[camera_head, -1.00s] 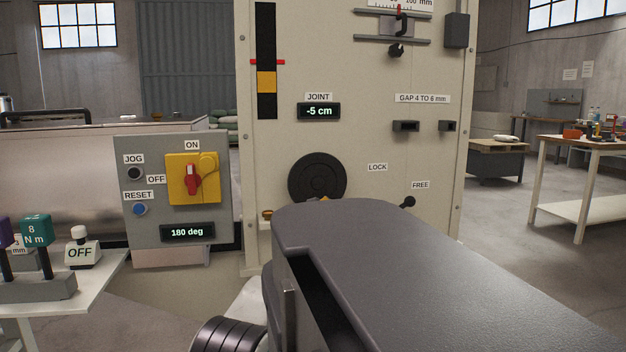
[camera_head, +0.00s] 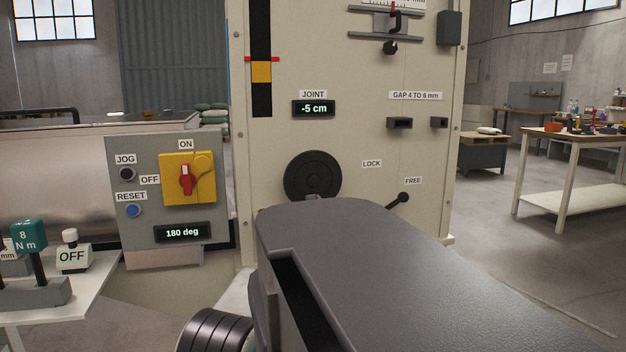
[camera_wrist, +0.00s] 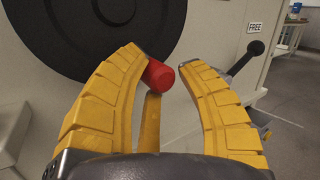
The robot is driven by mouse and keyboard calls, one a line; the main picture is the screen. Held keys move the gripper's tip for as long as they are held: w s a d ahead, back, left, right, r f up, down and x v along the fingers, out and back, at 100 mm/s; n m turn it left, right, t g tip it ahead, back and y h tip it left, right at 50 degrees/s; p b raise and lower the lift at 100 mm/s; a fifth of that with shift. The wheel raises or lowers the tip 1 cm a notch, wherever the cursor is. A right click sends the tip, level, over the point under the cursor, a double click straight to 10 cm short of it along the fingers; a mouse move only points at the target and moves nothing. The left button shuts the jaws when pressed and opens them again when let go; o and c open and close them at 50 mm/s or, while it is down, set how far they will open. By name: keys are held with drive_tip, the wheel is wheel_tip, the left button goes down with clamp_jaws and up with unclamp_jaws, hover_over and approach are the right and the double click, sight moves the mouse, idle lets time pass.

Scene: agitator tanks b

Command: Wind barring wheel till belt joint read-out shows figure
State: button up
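The black barring wheel (camera_head: 313,175) is on the cream panel in the head view. The wrist view shows part of the wheel (camera_wrist: 105,30) close up, at upper left. A red knob (camera_wrist: 159,74) stands out near its rim. My gripper (camera_wrist: 163,62) has its yellow fingers on either side of the knob, with a gap visible at the right finger. A yellow strip shows below the knob. The JOINT read-out (camera_head: 313,108) shows -5 cm. My arm hides the gripper in the head view.
A black lever (camera_head: 399,201) points towards FREE, right of the wheel. A grey control box (camera_head: 165,245) at left has a red-and-yellow switch (camera_head: 187,178) and a 180 deg display (camera_head: 182,233). A bench (camera_head: 25,318) with tools stands at lower left.

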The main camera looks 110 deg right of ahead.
drive_tip(key=o, duration=0.3)
drive_tip(key=shift+r, duration=0.1)
drive_tip(key=shift+o, duration=0.2)
drive_tip(key=shift+o, duration=0.2)
drive_tip(key=shift+a+r, duration=0.1)
drive_tip(key=shift+r, duration=0.05)
drive_tip(key=c, duration=0.9)
drive_tip(key=shift+w+b, duration=0.3)
drive_tip(key=shift+w, duration=0.8)
